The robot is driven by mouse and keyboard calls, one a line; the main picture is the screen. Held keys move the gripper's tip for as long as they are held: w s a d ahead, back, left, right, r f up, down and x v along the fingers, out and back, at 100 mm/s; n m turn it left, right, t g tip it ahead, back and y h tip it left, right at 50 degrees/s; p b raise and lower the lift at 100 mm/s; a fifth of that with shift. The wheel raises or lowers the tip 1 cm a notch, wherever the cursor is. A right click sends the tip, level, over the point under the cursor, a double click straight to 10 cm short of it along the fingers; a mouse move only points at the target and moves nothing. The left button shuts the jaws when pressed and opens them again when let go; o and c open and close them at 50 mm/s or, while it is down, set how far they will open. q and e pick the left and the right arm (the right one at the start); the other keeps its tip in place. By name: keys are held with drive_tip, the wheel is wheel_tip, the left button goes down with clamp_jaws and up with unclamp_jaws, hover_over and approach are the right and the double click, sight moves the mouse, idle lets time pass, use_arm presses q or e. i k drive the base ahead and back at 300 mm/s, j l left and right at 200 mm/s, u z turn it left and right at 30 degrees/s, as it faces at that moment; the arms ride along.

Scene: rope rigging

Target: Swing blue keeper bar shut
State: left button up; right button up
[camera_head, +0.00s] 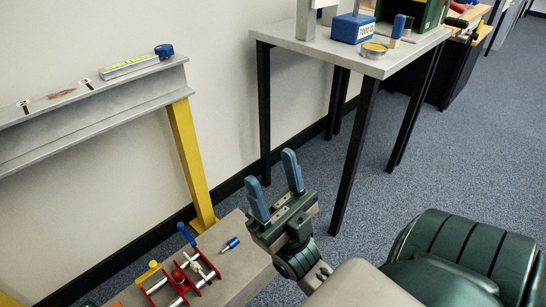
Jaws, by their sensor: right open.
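A red fixture with steel rods (183,275) sits on a low grey bench at the bottom left. A blue bar or handle (186,235) stands up, tilted, at its far side and seems to be the blue keeper bar; its hinge is too small to make out. A yellow handle (149,271) stands at the fixture's left. My right gripper (269,168) has two blue fingers spread apart, with nothing between them. It is up and to the right of the fixture, apart from the blue bar. My left gripper is not in view.
A small blue and steel pin (230,244) lies on the low bench (246,265) right of the fixture. A steel beam (95,115) on a yellow post (190,165) is behind. A grey table (390,62) stands at the back with a blue 7000 G block (352,27) and tin.

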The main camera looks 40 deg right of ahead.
sight(180, 226)
drive_tip(key=i+l+z, duration=0.15)
drive_tip(key=l, duration=0.25)
drive_tip(key=i+l+z, duration=0.15)
drive_tip(key=l, duration=0.2)
drive_tip(key=i+l+z, duration=0.15)
drive_tip(key=l, duration=0.2)
